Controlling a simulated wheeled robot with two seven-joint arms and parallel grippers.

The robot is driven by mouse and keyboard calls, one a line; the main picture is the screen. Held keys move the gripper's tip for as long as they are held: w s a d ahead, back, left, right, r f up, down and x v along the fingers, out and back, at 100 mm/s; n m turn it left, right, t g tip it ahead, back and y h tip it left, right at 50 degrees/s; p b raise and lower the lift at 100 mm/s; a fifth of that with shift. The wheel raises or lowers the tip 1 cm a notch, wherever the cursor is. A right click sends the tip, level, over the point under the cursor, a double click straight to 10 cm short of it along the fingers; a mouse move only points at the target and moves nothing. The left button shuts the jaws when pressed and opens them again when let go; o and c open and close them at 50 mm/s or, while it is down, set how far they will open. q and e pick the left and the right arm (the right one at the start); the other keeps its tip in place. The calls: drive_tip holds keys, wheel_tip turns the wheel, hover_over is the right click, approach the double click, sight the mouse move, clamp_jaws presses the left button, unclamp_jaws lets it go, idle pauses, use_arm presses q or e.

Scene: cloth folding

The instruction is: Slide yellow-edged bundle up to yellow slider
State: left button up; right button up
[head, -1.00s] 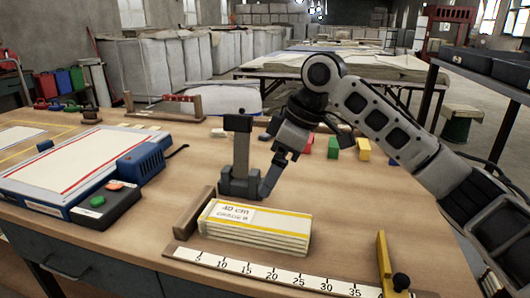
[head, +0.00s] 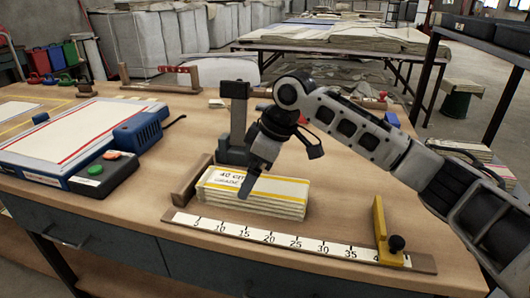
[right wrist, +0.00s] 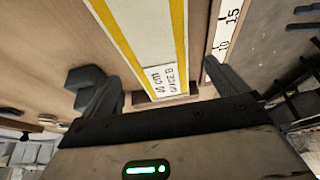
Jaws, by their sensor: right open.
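The yellow-edged bundle (head: 285,194), a flat stack with a white label, lies behind the ruler board (head: 300,243). The yellow slider (head: 381,228) with a black knob stands at the board's right end, with a gap between it and the bundle. My right gripper (head: 250,178) is over the bundle's left part, and one finger covers some of the label. In the right wrist view its fingers are spread wide, with the bundle (right wrist: 147,35) and its label between them. Contact cannot be told. My left gripper is out of view.
A wooden stop block (head: 192,180) stands just left of the bundle. A dark post on a base (head: 236,115) rises behind it. A blue-framed device (head: 140,130) with a button box is at the left. The table between bundle and slider is clear.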

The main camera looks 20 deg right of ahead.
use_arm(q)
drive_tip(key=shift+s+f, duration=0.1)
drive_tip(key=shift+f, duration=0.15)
use_arm(e)
drive_tip(key=shift+x, duration=2.7)
